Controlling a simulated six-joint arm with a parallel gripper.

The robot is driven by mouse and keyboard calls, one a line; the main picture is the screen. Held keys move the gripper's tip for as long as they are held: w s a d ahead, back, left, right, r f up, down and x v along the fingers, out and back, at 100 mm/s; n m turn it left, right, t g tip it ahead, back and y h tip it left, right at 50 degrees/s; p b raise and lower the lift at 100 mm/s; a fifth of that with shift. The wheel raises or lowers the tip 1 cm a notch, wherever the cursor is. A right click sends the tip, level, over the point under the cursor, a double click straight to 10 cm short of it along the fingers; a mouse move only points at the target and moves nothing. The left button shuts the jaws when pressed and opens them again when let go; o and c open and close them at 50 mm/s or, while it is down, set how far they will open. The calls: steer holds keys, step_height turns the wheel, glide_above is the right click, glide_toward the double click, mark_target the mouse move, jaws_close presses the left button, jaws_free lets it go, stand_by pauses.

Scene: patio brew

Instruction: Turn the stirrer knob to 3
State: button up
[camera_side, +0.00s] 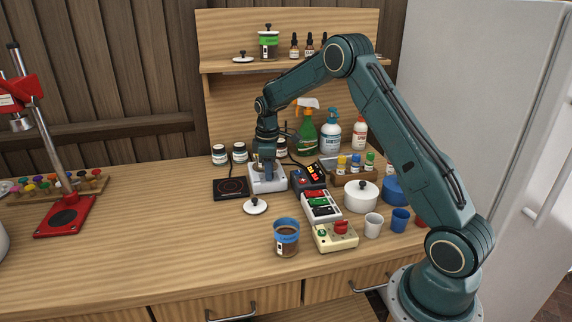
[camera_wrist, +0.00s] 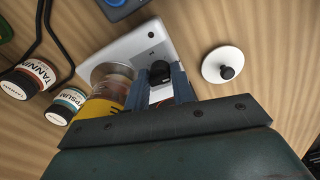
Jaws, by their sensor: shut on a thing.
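The stirrer (camera_side: 268,181) is a white box at the back middle of the bench; it also shows in the wrist view (camera_wrist: 135,45). Its black knob (camera_wrist: 160,70) is on its top face, between my fingertips. My gripper (camera_side: 266,176) points down over the stirrer, and in the wrist view its two blue-grey fingers (camera_wrist: 160,82) are shut on the knob. A glass jar with a yellow label (camera_wrist: 102,103) stands on the stirrer's round plate, close beside my fingers. The knob is hidden in the side view, and its setting cannot be read.
A black hot plate (camera_side: 231,189) lies left of the stirrer, and a loose white lid (camera_side: 255,206) in front; it also shows in the wrist view (camera_wrist: 222,65). Boxes with buttons (camera_side: 321,206) stand to the right. Small jars (camera_side: 240,153) stand behind. The bench's front left is clear.

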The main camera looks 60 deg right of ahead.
steer(key=m, duration=0.4)
steer(key=shift+a+m, duration=0.1)
steer(key=shift+m, duration=0.2)
steer(key=m, duration=0.4)
steer(key=shift+m+g, duration=0.3)
steer(key=m, duration=0.4)
steer(key=shift+w+m, duration=0.15)
steer(key=shift+m, duration=1.95)
steer(key=o, duration=0.7)
steer(key=shift+r, duration=0.15)
